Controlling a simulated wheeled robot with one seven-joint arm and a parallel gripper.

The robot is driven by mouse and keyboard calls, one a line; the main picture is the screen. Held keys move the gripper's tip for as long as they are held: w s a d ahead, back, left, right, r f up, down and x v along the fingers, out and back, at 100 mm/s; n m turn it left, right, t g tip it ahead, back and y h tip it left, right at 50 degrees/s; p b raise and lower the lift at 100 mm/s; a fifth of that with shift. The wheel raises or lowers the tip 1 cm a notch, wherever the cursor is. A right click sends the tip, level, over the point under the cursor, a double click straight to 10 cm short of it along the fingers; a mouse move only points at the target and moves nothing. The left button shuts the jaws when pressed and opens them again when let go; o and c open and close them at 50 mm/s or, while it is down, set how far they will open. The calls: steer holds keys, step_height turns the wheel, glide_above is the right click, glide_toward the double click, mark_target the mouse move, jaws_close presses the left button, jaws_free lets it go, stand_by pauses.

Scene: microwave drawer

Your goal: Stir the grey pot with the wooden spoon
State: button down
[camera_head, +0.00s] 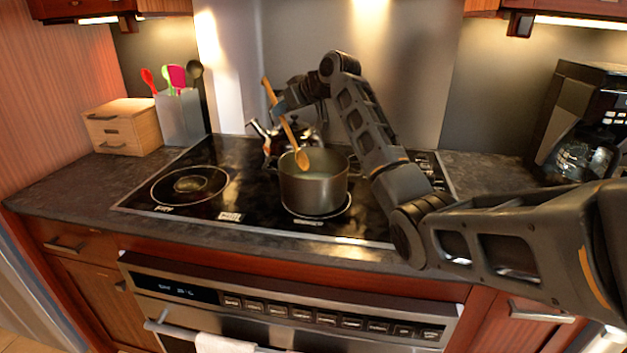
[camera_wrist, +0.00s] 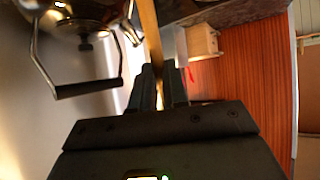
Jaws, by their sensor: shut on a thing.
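The grey pot (camera_head: 314,189) stands on the front right burner of the black stovetop, with pale contents showing inside. The wooden spoon (camera_head: 287,122) is tilted, its bowl low over the pot's opening at the rim. I cannot tell whether the bowl touches the contents. My gripper (camera_head: 279,105) is shut on the spoon's handle, above and behind the pot. In the wrist view the spoon's handle (camera_wrist: 150,35) runs up from between my gripper's fingers (camera_wrist: 160,85). The spoon's bowl and the pot are not seen there.
A shiny kettle (camera_head: 275,137) stands behind the pot, close to the spoon; it also shows in the wrist view (camera_wrist: 80,15). A utensil holder (camera_head: 181,117) and wooden box (camera_head: 122,126) stand at left. A coffee maker (camera_head: 585,125) stands at right. The front left burner (camera_head: 190,185) is empty.

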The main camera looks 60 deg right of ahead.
mark_target(271, 89)
steer(key=shift+w+d+r+p, duration=0.1)
steer(key=shift+w+r+p, duration=0.4)
steer(key=shift+r, duration=0.35)
steer(key=shift+w+d+r+p, duration=0.1)
steer(key=shift+w+r+p, duration=0.25)
steer(key=shift+w+r, duration=0.4)
steer(key=shift+w+r+p, duration=0.4)
steer(key=shift+w+r, duration=0.05)
steer(key=shift+r, duration=0.5)
steer(key=shift+r+p, duration=0.45)
steer(key=shift+r, duration=2.1)
